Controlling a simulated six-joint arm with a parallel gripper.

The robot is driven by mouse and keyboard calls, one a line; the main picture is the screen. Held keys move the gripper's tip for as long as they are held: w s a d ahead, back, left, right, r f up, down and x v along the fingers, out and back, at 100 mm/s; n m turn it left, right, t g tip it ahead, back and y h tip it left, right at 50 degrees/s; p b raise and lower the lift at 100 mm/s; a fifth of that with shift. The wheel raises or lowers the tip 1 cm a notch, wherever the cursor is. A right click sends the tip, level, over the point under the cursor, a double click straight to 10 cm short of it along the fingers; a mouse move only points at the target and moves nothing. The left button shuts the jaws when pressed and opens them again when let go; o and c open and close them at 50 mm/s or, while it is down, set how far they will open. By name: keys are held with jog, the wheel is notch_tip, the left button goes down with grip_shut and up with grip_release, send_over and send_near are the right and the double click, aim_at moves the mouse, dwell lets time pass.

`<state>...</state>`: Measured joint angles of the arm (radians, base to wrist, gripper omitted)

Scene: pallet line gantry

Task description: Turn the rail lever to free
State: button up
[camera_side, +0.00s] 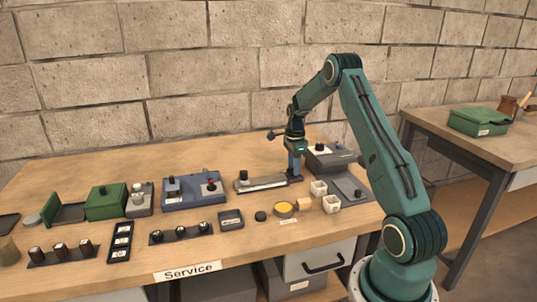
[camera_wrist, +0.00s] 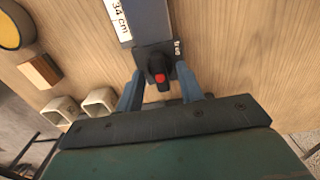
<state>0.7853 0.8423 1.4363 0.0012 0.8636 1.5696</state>
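The rail (camera_side: 262,184) lies on the wooden bench as a pale bar with a black knob at its left end. Its right end is under my gripper (camera_side: 295,174). In the wrist view the rail (camera_wrist: 138,18) carries a "34 cm" label and ends in a dark plate. The rail lever (camera_wrist: 157,66) stands on that plate, black with a red spot. Small lettering beside it is too small to read surely. My gripper (camera_wrist: 160,72) is open, with one blue-grey finger on each side of the lever. Gaps show between fingers and lever. In the side view the gripper hides the lever.
Two white cups (camera_side: 319,188) stand close to the right of my gripper, with a wooden block (camera_side: 304,204) and a yellow disc (camera_side: 284,210) in front. A grey device (camera_side: 330,157) stands behind right. A blue switch box (camera_side: 193,190) is left of the rail.

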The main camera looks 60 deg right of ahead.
grip_shut()
jog(key=shift+n, duration=0.4)
jog(key=n, duration=0.3)
jog(key=shift+n, duration=0.3)
jog(key=n, duration=1.3)
jog(key=shift+n, duration=0.3)
